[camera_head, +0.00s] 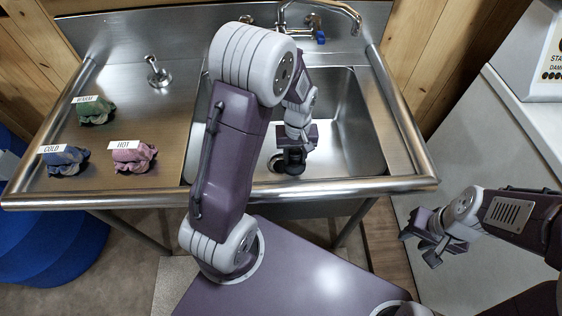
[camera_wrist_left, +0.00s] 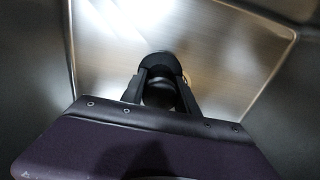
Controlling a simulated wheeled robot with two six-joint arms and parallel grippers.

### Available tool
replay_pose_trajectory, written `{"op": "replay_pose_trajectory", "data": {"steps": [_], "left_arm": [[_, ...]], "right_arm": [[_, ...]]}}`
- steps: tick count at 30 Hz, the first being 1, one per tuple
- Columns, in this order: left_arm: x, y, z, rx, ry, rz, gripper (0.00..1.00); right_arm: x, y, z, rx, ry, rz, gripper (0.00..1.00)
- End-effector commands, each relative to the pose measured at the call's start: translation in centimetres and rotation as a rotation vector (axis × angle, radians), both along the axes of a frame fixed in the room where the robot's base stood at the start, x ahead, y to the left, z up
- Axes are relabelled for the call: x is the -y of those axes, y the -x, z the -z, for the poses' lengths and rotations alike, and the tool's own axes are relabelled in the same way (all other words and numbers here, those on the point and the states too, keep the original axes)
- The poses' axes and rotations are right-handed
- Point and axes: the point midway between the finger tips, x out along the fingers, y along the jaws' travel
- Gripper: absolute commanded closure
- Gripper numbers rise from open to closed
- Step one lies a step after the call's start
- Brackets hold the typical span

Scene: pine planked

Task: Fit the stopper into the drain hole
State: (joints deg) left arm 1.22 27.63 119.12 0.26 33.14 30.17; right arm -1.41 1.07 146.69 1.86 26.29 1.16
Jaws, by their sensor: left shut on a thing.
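My left gripper (camera_head: 290,163) reaches down into the steel sink basin and is shut on the dark stopper. In the left wrist view the black stopper (camera_wrist_left: 158,93) sits between the two fingers of my left gripper (camera_wrist_left: 160,90). The drain hole (camera_head: 273,163) is mostly hidden behind the gripper and stopper; part of its rim shows at their left. In the wrist view a bright piece of the rim (camera_wrist_left: 186,79) shows beside the stopper. I cannot tell whether the stopper touches the drain. My right gripper (camera_head: 431,246) is open and empty, outside the sink at the right.
The basin walls (camera_head: 347,120) surround my left gripper. A faucet (camera_head: 330,12) stands behind the basin. Three cloth bundles, labelled WARM (camera_head: 94,112), COLD (camera_head: 65,160) and HOT (camera_head: 131,157), and a small metal fitting (camera_head: 158,73) sit on the drainboard. A white counter (camera_head: 490,130) is at right.

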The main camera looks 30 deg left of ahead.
Motion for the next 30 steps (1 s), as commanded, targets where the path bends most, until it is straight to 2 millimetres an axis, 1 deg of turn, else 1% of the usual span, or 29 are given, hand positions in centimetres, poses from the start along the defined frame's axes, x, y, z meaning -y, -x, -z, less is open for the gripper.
{"op": "replay_pose_trajectory", "data": {"steps": [1, 3, 6, 9, 14, 17, 21, 30], "left_arm": [[-1.4, -0.5, 1.3, -0.002, 0.000, -0.008, 1.00], [-3.1, -1.3, 2.4, -0.001, 0.001, -0.007, 1.00], [-4.9, -2.0, 3.4, 0.000, 0.000, -0.003, 1.00], [-5.8, -2.4, 3.9, 0.001, 0.000, 0.000, 1.00], [-6.0, -2.5, 4.1, 0.000, 0.000, 0.001, 1.00], [-6.0, -2.5, 5.4, -0.001, 0.001, 0.002, 1.00], [-6.0, -2.4, 7.9, -0.002, 0.001, 0.002, 1.00], [-6.0, -2.5, 8.1, 0.001, 0.000, 0.001, 1.00]], "right_arm": [[0.0, 0.0, 0.7, 0.000, 0.000, 0.000, 0.64], [0.0, 0.0, 1.1, 0.000, 0.000, 0.000, 0.64], [0.0, 0.0, 1.4, 0.000, 0.000, 0.000, 0.64], [0.0, 0.0, 1.5, 0.000, 0.000, 0.000, 0.64], [0.0, 0.0, 1.5, 0.000, 0.000, 0.000, 0.64], [0.0, 0.0, 2.1, 0.000, 0.000, 0.000, 0.64], [0.0, 0.0, 3.0, 0.000, 0.000, 0.000, 0.64], [0.0, 0.0, 2.9, 0.000, 0.000, 0.000, 0.64]]}}
